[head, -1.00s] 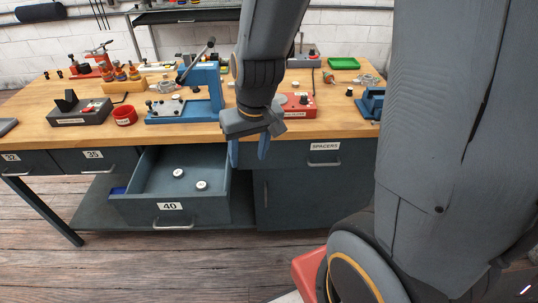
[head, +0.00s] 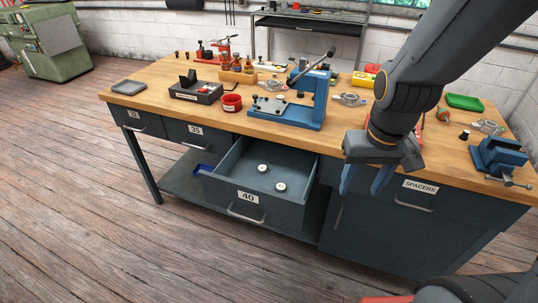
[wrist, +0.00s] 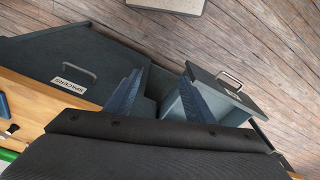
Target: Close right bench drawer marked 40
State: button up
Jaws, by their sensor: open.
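The drawer marked 40 (head: 285,214) is pulled far out of the wooden-topped bench. Two small round white-topped parts lie inside it, and a metal bar handle (head: 245,215) is on its front. My gripper (head: 367,182) points down, open and empty, to the right of the drawer and in front of the cabinet marked SPACERS. In the wrist view, the gripper's two blue fingers (wrist: 160,98) stand apart, and the drawer front (wrist: 222,95) with its handle shows beyond the right finger. No contact with the drawer is visible.
The bench top (head: 150,93) holds a blue press (head: 300,105), a red cup (head: 231,102) and a blue vise (head: 497,157). Drawers marked 35 (head: 190,135) and 32 are shut at left. The wooden floor (head: 90,230) before the bench is clear.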

aim_at(236, 185)
jog(key=u, duration=1.15)
jog(key=k, duration=0.7)
jog(key=z, duration=1.05)
jog(key=i, duration=0.5)
